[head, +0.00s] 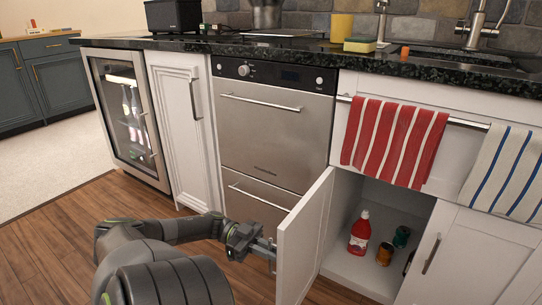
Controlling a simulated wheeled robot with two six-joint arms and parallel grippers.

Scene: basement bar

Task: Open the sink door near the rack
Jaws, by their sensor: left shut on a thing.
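The white sink door (304,245) under the counter stands swung open toward the left, showing the inside of the cabinet. My left gripper (267,248) is at the outer face of this door, near its free edge. It is shut on the door's handle, which is mostly hidden by the fingers. The towel rack (468,124) runs above the opening and carries a red striped towel (394,142) and a blue striped towel (507,172). The other sink door (462,258) at the right is closed. My right gripper is out of view.
Inside the cabinet stand a red bottle (360,231) and small cans (385,253). A steel dishwasher (275,130) is left of the open door. A glass-front cooler (127,117) stands farther left. Wood floor (60,250) is clear at the left.

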